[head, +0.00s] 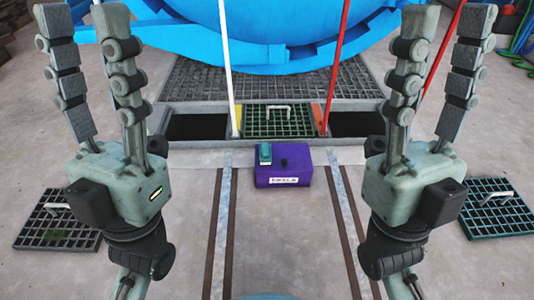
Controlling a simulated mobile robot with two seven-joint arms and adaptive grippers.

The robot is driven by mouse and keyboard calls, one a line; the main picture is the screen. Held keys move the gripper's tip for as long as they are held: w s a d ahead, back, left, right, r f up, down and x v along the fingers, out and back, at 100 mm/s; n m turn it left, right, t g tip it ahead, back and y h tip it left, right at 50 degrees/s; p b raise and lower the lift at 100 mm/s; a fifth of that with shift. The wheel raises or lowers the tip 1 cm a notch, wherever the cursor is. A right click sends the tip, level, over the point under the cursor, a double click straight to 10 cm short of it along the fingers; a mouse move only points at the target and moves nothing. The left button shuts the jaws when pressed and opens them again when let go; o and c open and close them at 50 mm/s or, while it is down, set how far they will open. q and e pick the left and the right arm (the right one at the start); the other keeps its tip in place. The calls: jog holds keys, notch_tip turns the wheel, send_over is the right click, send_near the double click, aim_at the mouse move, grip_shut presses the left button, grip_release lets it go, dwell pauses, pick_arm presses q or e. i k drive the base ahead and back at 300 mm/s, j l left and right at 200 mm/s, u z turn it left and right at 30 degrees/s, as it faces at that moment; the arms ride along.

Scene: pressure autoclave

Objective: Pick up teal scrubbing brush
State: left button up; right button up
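The teal scrubbing brush (265,153) appears as a small teal block with a pale part, on the left part of the purple box's top (283,173). The box sits on the floor in the centre of the head view. My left gripper (84,14) is raised at the left, its fingers pointing up and apart, with nothing between them. My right gripper (449,14) is raised at the right in the same way, open and empty. Both grippers are well apart from the brush and the box.
Behind the box are two dark floor openings and a green grate with a handle (279,122). Loose grates lie at left (54,223) and right (501,210). A white pole (227,60) and red pole (338,60) stand before the blue vessel (265,25). Floor before the box is clear.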

aim_at(265, 148)
jog(key=i+j+z, duration=0.95)
jog(key=j, duration=0.25)
jog(key=i+j+z, duration=0.15)
jog(key=i, duration=0.25)
jog(key=j, duration=0.1)
